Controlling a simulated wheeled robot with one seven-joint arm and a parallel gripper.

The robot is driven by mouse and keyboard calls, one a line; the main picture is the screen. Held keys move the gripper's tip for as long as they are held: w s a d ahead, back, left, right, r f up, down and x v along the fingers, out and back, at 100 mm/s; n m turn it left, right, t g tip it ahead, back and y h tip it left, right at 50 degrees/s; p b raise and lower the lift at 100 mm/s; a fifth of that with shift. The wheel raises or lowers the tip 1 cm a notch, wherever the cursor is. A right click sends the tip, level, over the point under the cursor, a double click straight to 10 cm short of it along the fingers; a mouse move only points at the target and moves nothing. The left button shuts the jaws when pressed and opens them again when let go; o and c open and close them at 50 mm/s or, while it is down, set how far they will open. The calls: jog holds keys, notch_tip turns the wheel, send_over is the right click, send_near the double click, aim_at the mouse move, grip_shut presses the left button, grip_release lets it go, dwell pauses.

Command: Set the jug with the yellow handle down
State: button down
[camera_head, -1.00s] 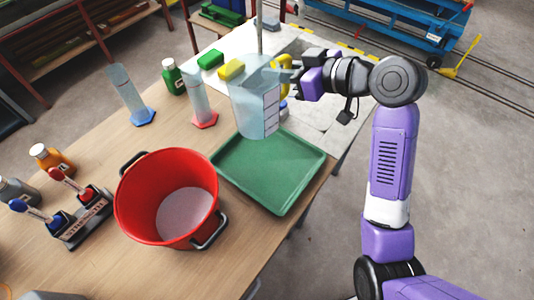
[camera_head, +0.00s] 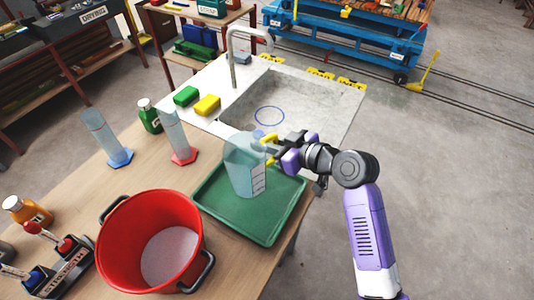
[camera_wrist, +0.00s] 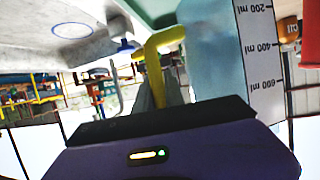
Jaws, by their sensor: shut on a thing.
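The clear jug (camera_head: 246,168) with a white measuring scale is upright over the green tray (camera_head: 272,233). Its base appears at or just above the tray floor; I cannot tell whether it touches. My gripper (camera_head: 275,148) is shut on the yellow handle, at the jug's right side. In the wrist view the yellow handle (camera_wrist: 160,42) runs down to my fingers, and the jug's wall (camera_wrist: 212,45) with its ml marks is close beside it. The fingertips are partly hidden there.
A red bucket (camera_head: 112,242) stands left of the tray. Two cylinders, one with a blue foot (camera_head: 118,158) and one with a red foot (camera_head: 185,156), and a green bottle (camera_head: 149,116) stand behind. A sink (camera_head: 315,100) with a tap lies beyond, beside yellow (camera_head: 207,105) and green (camera_head: 186,96) sponges.

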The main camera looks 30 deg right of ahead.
jog(key=shift+f, duration=2.7)
jog(key=c, duration=1.4)
grip_release()
jog(key=shift+c, duration=0.2)
jog(key=shift+r, duration=0.2)
jog(key=shift+s+d, duration=0.2)
jog(key=shift+s, duration=0.1)
jog(key=b+v, duration=0.1)
jog(key=v, duration=1)
jog(key=shift+b, duration=0.35)
jog(key=shift+s, duration=0.15)
